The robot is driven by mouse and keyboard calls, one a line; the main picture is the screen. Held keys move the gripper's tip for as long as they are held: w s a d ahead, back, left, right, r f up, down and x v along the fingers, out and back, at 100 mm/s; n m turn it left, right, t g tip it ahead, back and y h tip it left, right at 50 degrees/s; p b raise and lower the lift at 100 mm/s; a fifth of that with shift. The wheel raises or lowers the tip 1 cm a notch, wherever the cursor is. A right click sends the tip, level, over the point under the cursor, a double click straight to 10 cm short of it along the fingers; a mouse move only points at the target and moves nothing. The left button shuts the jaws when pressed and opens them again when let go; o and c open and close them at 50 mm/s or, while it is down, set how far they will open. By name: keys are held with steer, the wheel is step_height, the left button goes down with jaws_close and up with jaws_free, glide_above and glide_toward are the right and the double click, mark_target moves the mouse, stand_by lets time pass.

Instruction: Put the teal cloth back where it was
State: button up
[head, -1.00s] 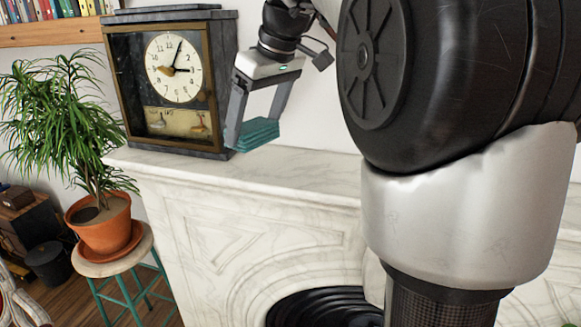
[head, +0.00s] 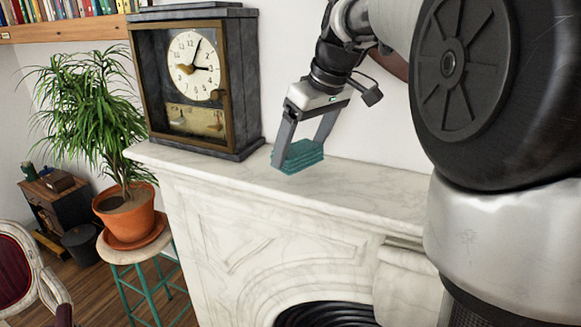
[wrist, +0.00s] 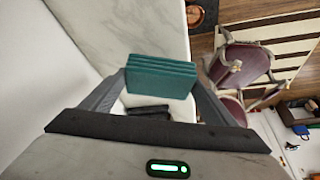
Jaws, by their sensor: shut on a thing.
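The teal cloth (head: 300,156) is a folded, layered stack. My gripper (head: 299,159) is shut on it, one finger at each side. It hangs from the fingertips right of the clock, at the white marble mantel (head: 350,190). I cannot tell whether its underside touches the marble or is slightly above it. In the wrist view the cloth (wrist: 162,75) sits level between the fingertips, with the mantel behind it on the left and part of it past the mantel's edge.
A dark mantel clock (head: 196,85) stands left of the cloth, with a small gap. The mantel right of the cloth looks bare. A potted plant (head: 125,215) on a teal-legged stool (head: 140,255) stands lower left. A purple chair (wrist: 243,60) shows on the floor.

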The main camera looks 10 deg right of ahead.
mark_target(301, 166)
steer(key=shift+f, duration=2.3)
steer(key=o, duration=0.9)
steer(key=v, duration=1.2)
steer(key=s+a+f+m, duration=0.1)
steer(key=s+f+m, duration=0.1)
steer(key=s+f, duration=0.3)
steer(key=s+a+f+m+t+h, duration=0.1)
steer(key=s+f+m, duration=0.1)
steer(key=s+f, duration=0.3)
steer(key=s+a+f+m+h, duration=0.1)
steer(key=s+f, duration=0.4)
steer(key=s, duration=0.5)
steer(key=shift+s+f+m+t, duration=0.1)
steer(key=shift+s+m+t, duration=0.25)
steer(key=shift+m, duration=0.35)
